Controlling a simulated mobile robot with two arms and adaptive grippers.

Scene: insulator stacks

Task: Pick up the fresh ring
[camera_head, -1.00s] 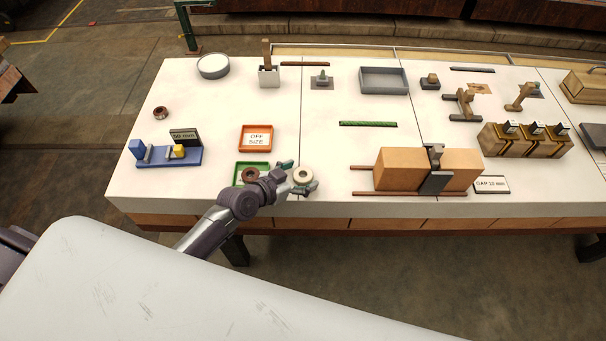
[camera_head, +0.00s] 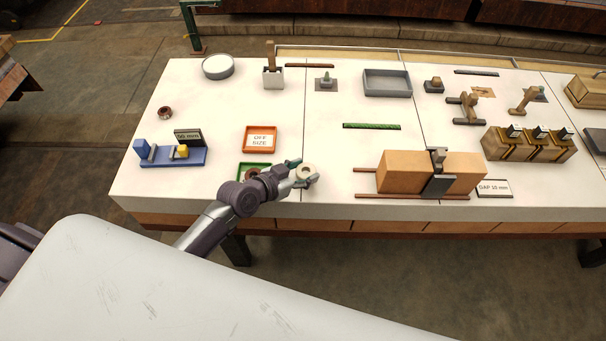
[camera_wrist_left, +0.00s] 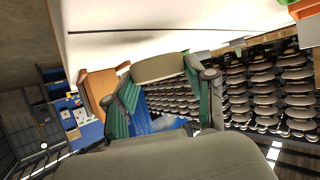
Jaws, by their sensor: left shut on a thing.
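A pale cream ring (camera_head: 306,172) is between the fingers of my left gripper (camera_head: 303,172), near the front edge of the table. The gripper is shut on it. In the left wrist view the ring (camera_wrist_left: 158,67) shows edge-on as a beige band between the green-padded fingertips of the gripper (camera_wrist_left: 160,80). It appears held just above the table, though the exact gap cannot be told. A brown ring (camera_head: 252,172) is by the green tray (camera_head: 243,166), partly hidden by my gripper. Another brown ring (camera_head: 165,112) lies at the table's left. My right gripper is not in view.
An orange "OFF SIZE" tray (camera_head: 260,139) is behind my gripper. A blue gauge fixture (camera_head: 170,156) with a "50 mm" sign is to the left. A tan block fixture (camera_head: 405,172) with rails stands to the right. The white tabletop between is clear.

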